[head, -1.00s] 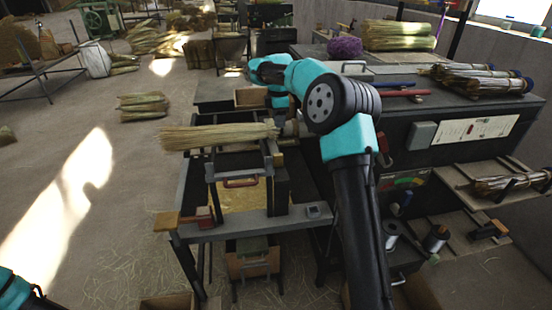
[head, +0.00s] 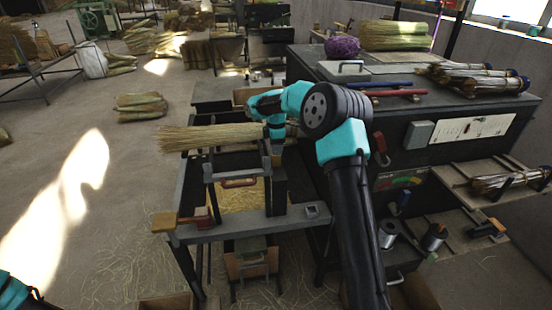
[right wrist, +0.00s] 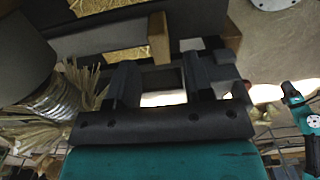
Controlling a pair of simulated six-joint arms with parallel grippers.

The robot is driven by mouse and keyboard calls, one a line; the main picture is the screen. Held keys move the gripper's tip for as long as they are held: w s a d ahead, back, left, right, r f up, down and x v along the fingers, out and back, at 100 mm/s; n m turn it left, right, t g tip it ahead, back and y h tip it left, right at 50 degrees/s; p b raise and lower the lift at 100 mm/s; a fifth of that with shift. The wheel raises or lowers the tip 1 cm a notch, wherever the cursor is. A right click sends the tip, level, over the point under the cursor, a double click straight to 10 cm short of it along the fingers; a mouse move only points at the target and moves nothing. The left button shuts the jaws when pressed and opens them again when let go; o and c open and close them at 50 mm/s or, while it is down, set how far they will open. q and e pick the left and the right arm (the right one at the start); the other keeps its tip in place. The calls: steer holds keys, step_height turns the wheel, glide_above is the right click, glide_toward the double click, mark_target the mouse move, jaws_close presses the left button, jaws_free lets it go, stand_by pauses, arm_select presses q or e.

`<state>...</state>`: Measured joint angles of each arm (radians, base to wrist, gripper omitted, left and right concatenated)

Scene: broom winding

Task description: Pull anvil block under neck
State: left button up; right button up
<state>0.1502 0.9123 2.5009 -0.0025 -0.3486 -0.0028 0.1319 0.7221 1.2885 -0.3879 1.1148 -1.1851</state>
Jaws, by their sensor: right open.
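A straw broom bundle (head: 205,137) lies across the top of the metal stand (head: 245,221), straw to the left; its right end is partly hidden by my right arm. In the right wrist view, its wire-bound neck (right wrist: 48,100) shows at the left. A dark upright block (head: 280,197), perhaps the anvil block, stands at the stand's right side. My right gripper (head: 276,155) points down just above it, by the neck; I cannot tell if they touch. In the right wrist view, the right fingers (right wrist: 162,84) are apart with nothing clearly between them. Only part of my left arm shows, at lower left.
A clamp with a wooden handle (head: 168,220) sits at the stand's front left. A dark bench (head: 400,125) with red and blue bars stands to the right. Wire spools (head: 434,238) are on a lower shelf.

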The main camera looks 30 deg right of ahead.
mark_target(276, 166)
steer(key=shift+f, duration=2.8)
steer(key=shift+c, duration=0.2)
jaws_close()
